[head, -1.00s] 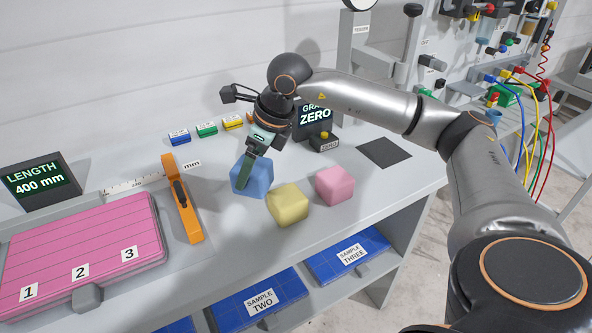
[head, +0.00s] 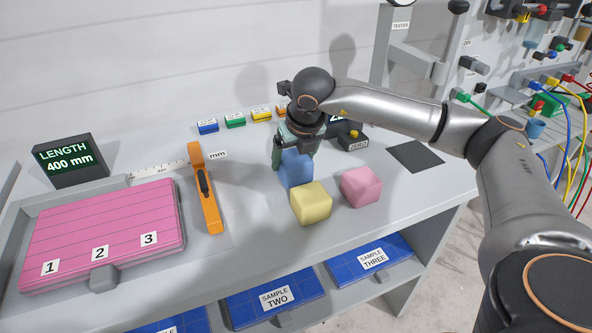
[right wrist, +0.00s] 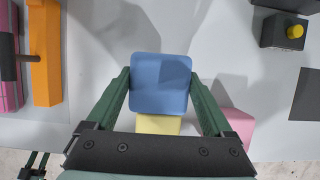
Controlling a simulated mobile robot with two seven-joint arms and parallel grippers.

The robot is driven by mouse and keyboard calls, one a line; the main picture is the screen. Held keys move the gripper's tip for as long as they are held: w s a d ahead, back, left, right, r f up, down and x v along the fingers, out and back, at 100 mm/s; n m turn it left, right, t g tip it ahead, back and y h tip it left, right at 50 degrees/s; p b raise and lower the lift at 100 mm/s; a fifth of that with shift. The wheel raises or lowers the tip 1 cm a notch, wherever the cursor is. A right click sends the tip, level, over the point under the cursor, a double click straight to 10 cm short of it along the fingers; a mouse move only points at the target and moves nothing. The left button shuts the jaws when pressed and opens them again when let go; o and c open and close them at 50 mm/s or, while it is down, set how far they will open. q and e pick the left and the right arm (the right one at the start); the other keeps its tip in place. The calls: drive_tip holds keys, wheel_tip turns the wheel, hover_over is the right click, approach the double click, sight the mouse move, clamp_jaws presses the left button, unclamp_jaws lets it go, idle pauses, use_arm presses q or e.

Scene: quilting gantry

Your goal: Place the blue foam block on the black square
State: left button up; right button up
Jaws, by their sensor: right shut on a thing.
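The blue foam block (head: 296,170) is between the fingers of my right gripper (head: 294,157), just behind the yellow block in the head view. In the right wrist view, the green fingers of the right gripper (right wrist: 160,98) press both sides of the blue block (right wrist: 160,83). Whether a gap lies under the block is hard to tell. The black square (head: 415,156) lies flat and bare on the bench to the right; its edge shows in the right wrist view (right wrist: 306,98). My left gripper (right wrist: 36,162) shows small at the lower left there, fingers apart and empty.
A yellow block (head: 311,203) and a pink block (head: 361,187) stand close in front. Bench around the square is clear.

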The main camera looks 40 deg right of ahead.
drive_tip(key=shift+f, duration=1.85)
drive_tip(key=shift+f, duration=0.1)
drive_tip(key=shift+f, duration=0.2)
drive_tip(key=o, duration=1)
drive_tip(key=shift+r, duration=0.15)
drive_tip(key=shift+o, duration=0.2)
